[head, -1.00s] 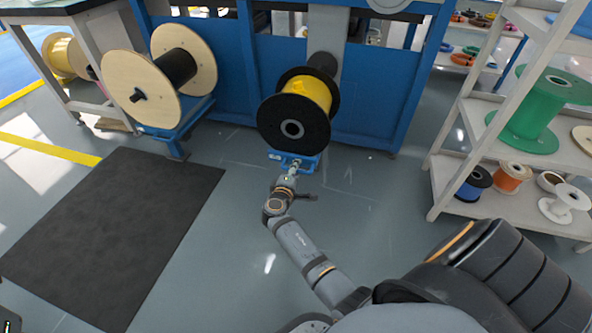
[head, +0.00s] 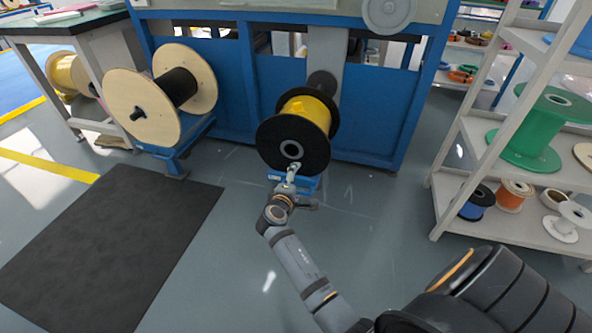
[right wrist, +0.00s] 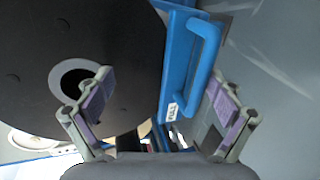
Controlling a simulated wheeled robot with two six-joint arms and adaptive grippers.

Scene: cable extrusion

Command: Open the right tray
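The right tray is a blue tray (head: 305,184) low on the floor at the front of the blue machine. A spool with yellow cable and black flanges (head: 306,114) sits over it. In the right wrist view the tray's front (right wrist: 176,60) carries a blue handle (right wrist: 207,55) and a small label marked PULL. My right gripper (head: 292,171) is in front of the tray. In the right wrist view its two fingers (right wrist: 160,104) are spread apart with nothing between their tips; the handle lies just ahead, nearer the right finger. My left gripper is not in view.
A wooden-flanged spool (head: 140,108) stands on another blue tray at left. A dark mat (head: 110,240) lies on the floor. A white shelf (head: 480,150) with spools stands at right. The floor between mat and shelf is clear apart from my arm.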

